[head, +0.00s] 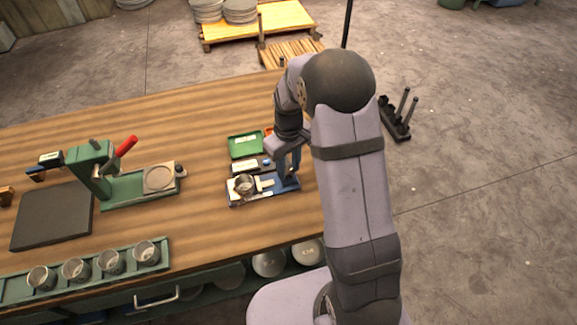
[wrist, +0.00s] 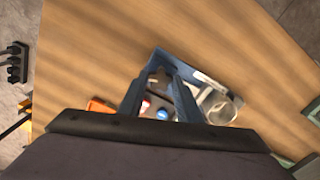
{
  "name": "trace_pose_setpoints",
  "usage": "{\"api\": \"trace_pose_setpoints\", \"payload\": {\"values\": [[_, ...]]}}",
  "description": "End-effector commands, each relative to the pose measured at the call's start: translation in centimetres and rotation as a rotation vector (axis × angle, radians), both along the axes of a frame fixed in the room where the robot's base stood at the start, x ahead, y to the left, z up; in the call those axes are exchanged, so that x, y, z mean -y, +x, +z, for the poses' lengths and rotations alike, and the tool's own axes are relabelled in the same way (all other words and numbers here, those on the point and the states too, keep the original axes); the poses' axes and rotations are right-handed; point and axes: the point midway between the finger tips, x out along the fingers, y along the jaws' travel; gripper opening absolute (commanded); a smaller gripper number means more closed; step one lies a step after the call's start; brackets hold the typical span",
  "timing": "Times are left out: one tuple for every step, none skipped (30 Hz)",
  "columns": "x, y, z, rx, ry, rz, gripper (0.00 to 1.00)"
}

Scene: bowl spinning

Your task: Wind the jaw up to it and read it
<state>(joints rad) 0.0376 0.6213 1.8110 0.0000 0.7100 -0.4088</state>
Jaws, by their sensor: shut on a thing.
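A blue measuring gauge (head: 262,195) lies near the table's right edge. A small metal cup (head: 244,184) stands on its left part, and a pale jaw piece (head: 266,184) sits just right of the cup. From here I cannot tell whether jaw and cup touch. My gripper (head: 289,177) points down at the gauge's right end, shut on what seems to be its knob, which the fingers mostly hide. In the wrist view my gripper (wrist: 158,72) is at the blue base, with the cup (wrist: 221,107) to the right. The reading is too small to make out.
A green tray (head: 246,145) and a small white-topped box (head: 245,167) lie behind the gauge. A green press (head: 105,175) stands left, by a dark mat (head: 52,216). A rack (head: 85,275) of several cups is at the front left. Bare wood lies between press and gauge.

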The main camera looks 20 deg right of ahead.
Motion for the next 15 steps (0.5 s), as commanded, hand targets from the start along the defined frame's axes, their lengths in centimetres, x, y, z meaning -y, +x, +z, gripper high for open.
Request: {"api": "trace_pose_setpoints", "payload": {"values": [[0.01, 0.06, 0.06, 0.001, -0.001, -0.043, 0.09], [0.02, 0.06, 0.07, 0.002, 0.000, -0.071, 0.09], [0.02, 0.07, 0.07, 0.002, 0.000, -0.109, 0.09], [0.02, 0.07, 0.07, 0.002, 0.000, -0.138, 0.09], [0.02, 0.07, 0.07, 0.002, 0.000, -0.166, 0.09], [0.01, 0.08, 0.08, 0.002, 0.000, -0.204, 0.09], [0.01, 0.08, 0.08, 0.002, 0.000, -0.233, 0.09], [0.02, 0.08, 0.08, 0.002, 0.000, -0.261, 0.09], [0.02, 0.08, 0.09, 0.002, 0.000, -0.299, 0.09], [0.02, 0.09, 0.09, 0.002, 0.000, -0.328, 0.09], [0.02, 0.09, 0.09, 0.003, 0.000, -0.356, 0.09], [0.02, 0.09, 0.09, 0.003, 0.000, -0.394, 0.09], [0.02, 0.09, 0.09, 0.003, 0.000, -0.423, 0.09], [0.01, 0.10, 0.10, 0.003, 0.000, -0.451, 0.09], [0.02, 0.11, 0.10, 0.003, 0.000, -0.489, 0.09]]}}
